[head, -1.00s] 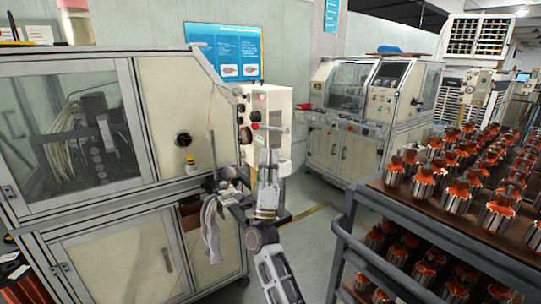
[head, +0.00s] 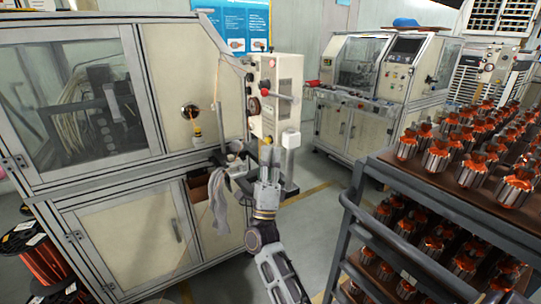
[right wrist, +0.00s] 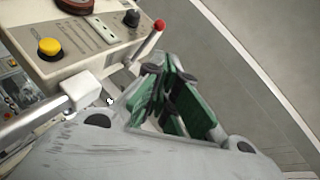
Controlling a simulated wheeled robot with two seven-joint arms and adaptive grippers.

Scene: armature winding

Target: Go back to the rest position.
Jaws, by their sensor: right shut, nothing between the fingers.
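My right gripper (head: 267,152) is in the middle of the head view, pointing away, in front of the winding machine's control box (head: 284,85). It is shut and empty. In the right wrist view its green-padded fingers (right wrist: 172,95) show close up, with the box's face (right wrist: 85,35), yellow button and red-tipped lever beyond. A white post (head: 290,150) stands just right of the gripper in the head view. I cannot tell whether the gripper touches anything. My left gripper is not in view.
The cream winding machine (head: 165,85) fills the left, with a grey cloth (head: 221,195) hanging at its front. A cart (head: 425,190) with several copper-wound armatures stands at the right. Bare floor (head: 325,215) lies between them. Wire spools (head: 45,262) are at lower left.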

